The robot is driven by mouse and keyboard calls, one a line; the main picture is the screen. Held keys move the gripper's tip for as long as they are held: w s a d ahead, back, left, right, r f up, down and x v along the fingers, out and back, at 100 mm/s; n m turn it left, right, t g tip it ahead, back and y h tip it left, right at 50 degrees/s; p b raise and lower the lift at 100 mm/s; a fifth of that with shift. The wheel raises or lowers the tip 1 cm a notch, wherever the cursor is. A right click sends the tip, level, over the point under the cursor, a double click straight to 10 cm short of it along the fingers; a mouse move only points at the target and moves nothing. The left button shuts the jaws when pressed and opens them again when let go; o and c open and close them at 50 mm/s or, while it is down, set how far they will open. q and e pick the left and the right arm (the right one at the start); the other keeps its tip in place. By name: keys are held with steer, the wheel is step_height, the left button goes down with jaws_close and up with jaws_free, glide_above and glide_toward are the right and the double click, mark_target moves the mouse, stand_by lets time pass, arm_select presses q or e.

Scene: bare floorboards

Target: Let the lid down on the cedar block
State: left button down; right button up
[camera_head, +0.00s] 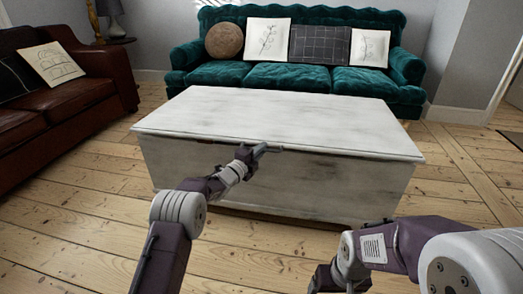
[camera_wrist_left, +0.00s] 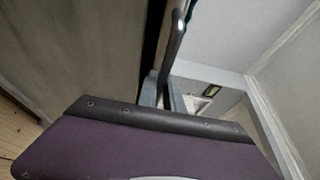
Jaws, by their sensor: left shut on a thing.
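A white, worn wooden chest (camera_head: 290,184) stands in front of me with its broad lid (camera_head: 275,118) over it. The lid looks nearly level, with a thin dark gap under its front edge. My left gripper (camera_head: 258,151) is at the middle of that edge, shut on the lid's metal handle (camera_head: 274,149). In the left wrist view the handle (camera_wrist_left: 174,45) rises as a thin bar from between the fingers (camera_wrist_left: 164,94). A small reddish patch shows under the lid's edge, left of the gripper; I cannot tell whether it is the cedar block.
A green sofa (camera_head: 290,76) with cushions stands close behind the chest. A brown leather sofa (camera_head: 75,108) is at the left. My right arm is folded low at the right, before the chest. Bare floorboards (camera_head: 85,190) are free at the left and right.

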arm_select(q)
steer(key=c, duration=1.8)
jaws_free()
steer(key=shift+o, duration=0.2)
steer(key=shift+s+a, duration=0.1)
steer(key=shift+r, duration=0.1)
